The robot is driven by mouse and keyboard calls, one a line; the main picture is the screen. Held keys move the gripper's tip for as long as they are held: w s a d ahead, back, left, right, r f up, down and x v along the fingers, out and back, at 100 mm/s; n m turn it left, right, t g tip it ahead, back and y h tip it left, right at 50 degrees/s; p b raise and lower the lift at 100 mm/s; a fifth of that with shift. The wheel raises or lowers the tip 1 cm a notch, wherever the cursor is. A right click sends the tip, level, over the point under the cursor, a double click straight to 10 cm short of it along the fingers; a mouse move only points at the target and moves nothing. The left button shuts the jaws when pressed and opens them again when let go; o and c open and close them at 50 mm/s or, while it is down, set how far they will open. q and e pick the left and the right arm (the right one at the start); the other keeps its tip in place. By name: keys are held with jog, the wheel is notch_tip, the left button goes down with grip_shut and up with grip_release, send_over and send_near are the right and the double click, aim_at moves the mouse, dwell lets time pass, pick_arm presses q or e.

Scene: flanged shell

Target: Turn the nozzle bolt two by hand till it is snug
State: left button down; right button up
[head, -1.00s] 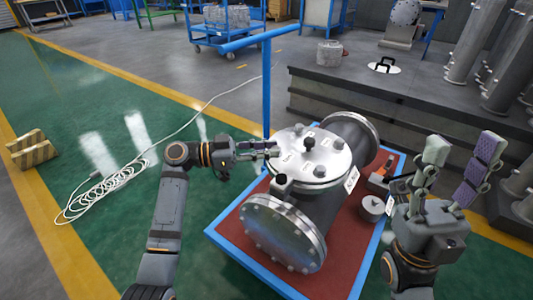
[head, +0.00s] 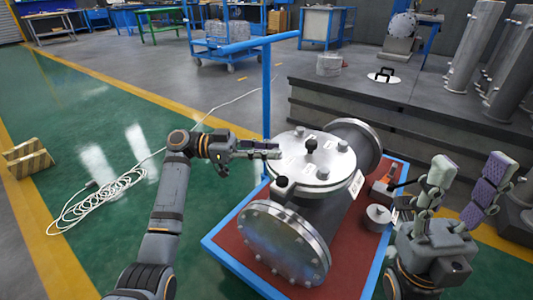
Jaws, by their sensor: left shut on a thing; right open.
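The flanged shell (head: 318,215) lies on a red-topped cart (head: 232,245). Its round nozzle cover (head: 300,172) faces up, with several bolts around the rim and a black knob (head: 311,145) in the middle. My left gripper (head: 270,151) reaches in from the left at the cover's far-left rim. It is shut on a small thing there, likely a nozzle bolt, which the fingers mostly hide. I cannot read which bolt is number two. My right gripper (head: 468,180) is open and empty, right of the cart, with its fingers pointing up.
The cart's blue handle post (head: 267,95) stands behind my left gripper. A dark raised platform (head: 420,125) is behind. A coiled white cable (head: 95,210) lies on the floor at left.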

pick_arm(q)
jog(key=shift+w+r, duration=0.1)
jog(key=shift+r, duration=0.1)
jog(key=c, duration=1.2)
grip_release()
jog(key=shift+o, duration=0.2)
jog(key=shift+f, duration=0.1)
jog(key=shift+a, duration=0.15)
jog(key=a, duration=1.2)
jog(key=shift+w, duration=0.35)
jog(key=shift+d, duration=0.1)
